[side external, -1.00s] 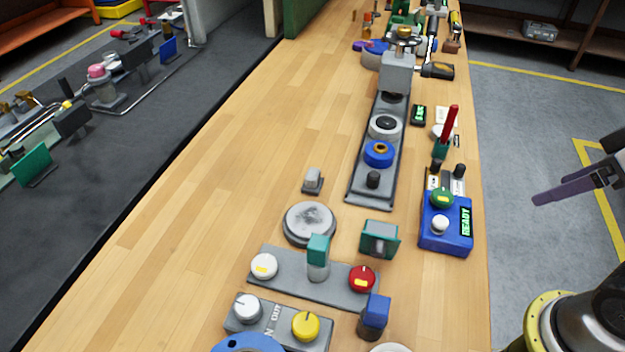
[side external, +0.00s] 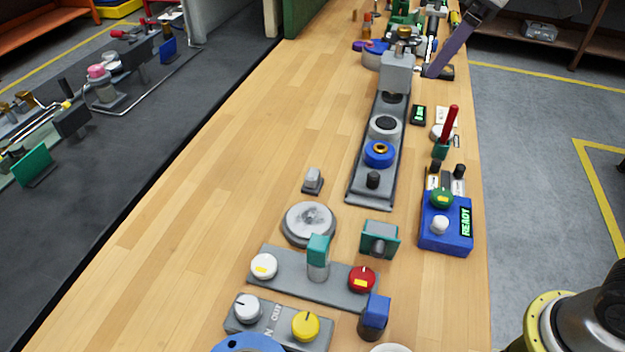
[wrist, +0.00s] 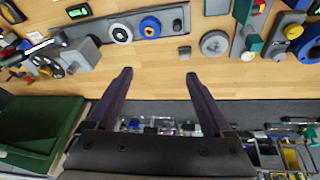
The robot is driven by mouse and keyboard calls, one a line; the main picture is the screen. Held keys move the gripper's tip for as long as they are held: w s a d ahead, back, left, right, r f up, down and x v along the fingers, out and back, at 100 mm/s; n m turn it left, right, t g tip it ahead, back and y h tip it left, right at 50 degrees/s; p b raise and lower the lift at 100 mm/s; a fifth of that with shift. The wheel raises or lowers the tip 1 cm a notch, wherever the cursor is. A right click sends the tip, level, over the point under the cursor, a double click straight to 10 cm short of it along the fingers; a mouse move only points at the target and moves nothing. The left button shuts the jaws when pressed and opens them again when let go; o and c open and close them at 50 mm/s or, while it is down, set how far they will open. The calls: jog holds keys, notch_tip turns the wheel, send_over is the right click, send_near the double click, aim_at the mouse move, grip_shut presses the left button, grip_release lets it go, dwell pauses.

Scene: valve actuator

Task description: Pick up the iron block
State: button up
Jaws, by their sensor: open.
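A small grey block (side external: 313,181), which looks like the iron block, sits on the wooden bench between the long grey plate and the round grey disc. It also shows in the wrist view (wrist: 184,51), beyond the fingertips and near the right finger's tip. My gripper (wrist: 158,74) is open and empty, its two dark purple fingers well apart. In the side view only a purple finger (side external: 455,48) shows clearly, at the far right part of the bench, well away from the small block. The other finger cannot be made out there.
A long grey plate (side external: 361,188) carries a tall grey block (side external: 396,75) and a blue ring (side external: 379,153). The round grey disc (side external: 310,223) lies in front of the small block. A blue READY box (side external: 446,232) stands right. The bench's left side is clear.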

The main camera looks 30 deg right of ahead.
jog(key=w+a+f+n, duration=0.1)
jog(key=w+a+f, duration=0.2)
jog(key=w+a, duration=0.3)
jog(key=n+g, duration=0.2)
jog(key=g, duration=0.1)
send_over(312, 172)
jog(key=f, duration=2)
jog(key=shift+s+d+f, duration=0.15)
jog(key=shift+s, duration=0.1)
jog(key=shift+w+f, duration=0.2)
jog(key=shift+f, duration=2.75)
jog(key=shift+r, duration=0.1)
grip_shut()
